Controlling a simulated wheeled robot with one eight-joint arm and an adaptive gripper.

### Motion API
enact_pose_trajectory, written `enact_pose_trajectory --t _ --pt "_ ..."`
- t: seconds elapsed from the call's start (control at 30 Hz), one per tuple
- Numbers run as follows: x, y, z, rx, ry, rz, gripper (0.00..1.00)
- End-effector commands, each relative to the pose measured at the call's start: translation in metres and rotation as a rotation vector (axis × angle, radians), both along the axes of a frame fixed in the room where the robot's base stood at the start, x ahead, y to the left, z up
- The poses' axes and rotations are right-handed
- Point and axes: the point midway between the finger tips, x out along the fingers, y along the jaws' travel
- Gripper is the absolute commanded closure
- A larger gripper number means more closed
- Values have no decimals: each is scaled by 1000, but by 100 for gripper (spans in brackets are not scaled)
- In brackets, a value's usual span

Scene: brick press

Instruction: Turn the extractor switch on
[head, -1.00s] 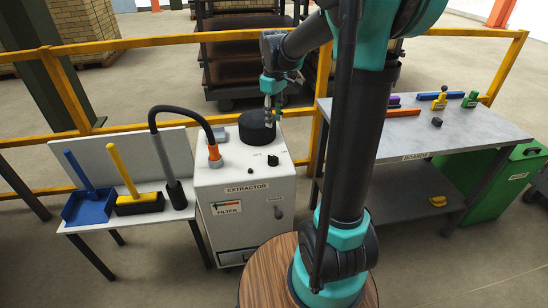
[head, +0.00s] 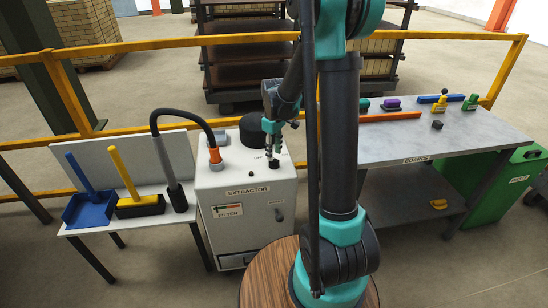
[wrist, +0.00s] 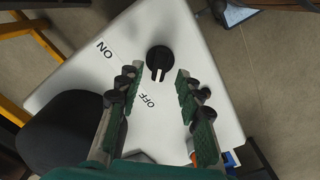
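The extractor (head: 245,205) is a white cabinet labelled EXTRACTOR, with a black round cap on top at the back. Its switch (wrist: 159,59) is a black round knob on the top plate, with a light mark pointing toward the OFF label in the wrist view. The ON label (wrist: 104,49) is left of the knob there. My gripper (wrist: 153,84) is open, with its fingers apart and the knob showing just beyond and between the tips. In the head view my gripper (head: 271,152) is over the front right of the top and partly hides the labels.
An orange-cuffed hose (head: 216,155) rises at the cabinet's left beside a small table with a blue dustpan (head: 90,208) and a yellow-handled brush (head: 140,205). A grey bench (head: 440,140) with coloured parts stands right. A yellow rail (head: 120,131) runs behind.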

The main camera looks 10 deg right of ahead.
Motion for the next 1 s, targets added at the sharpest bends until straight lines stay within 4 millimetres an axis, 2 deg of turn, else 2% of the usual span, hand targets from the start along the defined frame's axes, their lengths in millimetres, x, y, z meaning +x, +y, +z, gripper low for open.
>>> enact_pose_trajectory --t 0.1,0.23,0.6,0.9,1.0 --pt "1 0 -16 0 0 0 64" --pt "0 0 -26 0 0 0 64" --pt "0 0 -30 0 0 0 64" --pt "0 0 -30 0 0 0 100" --pt "0 0 -30 0 0 0 100"
